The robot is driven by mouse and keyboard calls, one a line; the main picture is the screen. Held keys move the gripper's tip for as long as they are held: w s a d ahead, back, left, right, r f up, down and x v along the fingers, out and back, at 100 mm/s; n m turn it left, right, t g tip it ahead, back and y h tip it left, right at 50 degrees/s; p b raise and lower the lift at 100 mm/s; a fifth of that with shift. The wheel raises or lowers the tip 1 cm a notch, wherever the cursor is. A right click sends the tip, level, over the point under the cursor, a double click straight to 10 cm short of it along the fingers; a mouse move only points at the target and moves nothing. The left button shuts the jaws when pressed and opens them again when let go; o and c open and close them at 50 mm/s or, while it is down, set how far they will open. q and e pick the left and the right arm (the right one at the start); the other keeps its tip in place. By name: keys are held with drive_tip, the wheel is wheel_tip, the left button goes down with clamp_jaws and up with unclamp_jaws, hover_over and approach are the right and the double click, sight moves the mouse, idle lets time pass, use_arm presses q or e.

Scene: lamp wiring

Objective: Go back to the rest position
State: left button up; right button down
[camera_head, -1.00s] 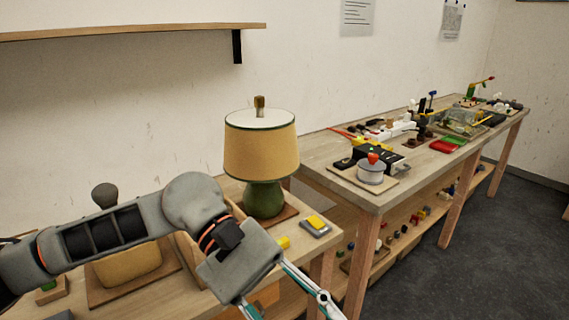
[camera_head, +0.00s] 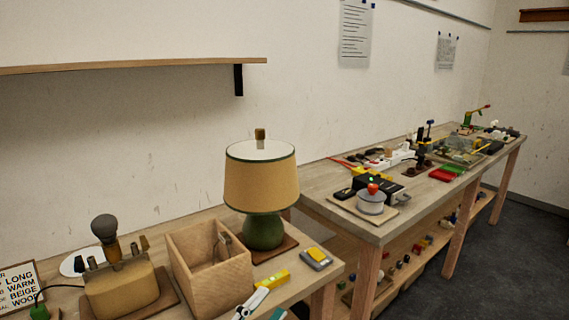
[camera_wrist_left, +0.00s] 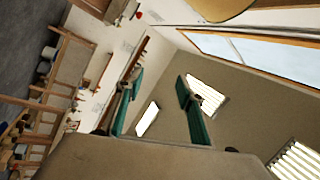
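My left gripper (camera_head: 263,308) shows only by its fingers at the bottom edge of the head view, in front of the near table. In the left wrist view the left gripper (camera_wrist_left: 158,85) has its two green fingers spread apart with nothing between them. The wrist camera faces the room, with ceiling lights and a window, so the hand is turned away from the table top. The lamp (camera_head: 262,185), with a yellow shade and green base, stands upright on a brown board, apart from the gripper. My right gripper is in neither view.
An open wooden box (camera_head: 210,265) stands left of the lamp. A tan block with a dark bulb (camera_head: 120,285) stands farther left. A yellow-grey device (camera_head: 316,258) lies right of the lamp. A second table (camera_head: 345,225) holds several items. A shelf (camera_head: 130,66) hangs above.

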use_arm(q)
drive_tip(key=s+a+f+n+g+y, duration=0.1)
drive_tip(key=s+a+f+n+y, duration=0.15)
drive_tip(key=a+f+n, duration=0.4)
drive_tip(key=s+a+f+n+g+y, duration=0.1)
drive_tip(key=a+f+n+y, duration=0.2)
drive_tip(key=f, duration=0.7)
drive_tip(key=s+a+f+n+g+y, duration=0.2)
drive_tip(key=s+a+f+n, duration=0.1)
drive_tip(key=s+f, duration=0.4)
drive_tip(key=s+a+f+n+g+y, duration=0.2)
drive_tip(key=s+f, duration=0.4)
drive_tip(key=f, duration=0.3)
drive_tip(key=shift+s+a+n+g+y, duration=0.35)
drive_tip(key=shift+a+n+y, duration=0.2)
drive_tip(key=shift+a+n, duration=0.4)
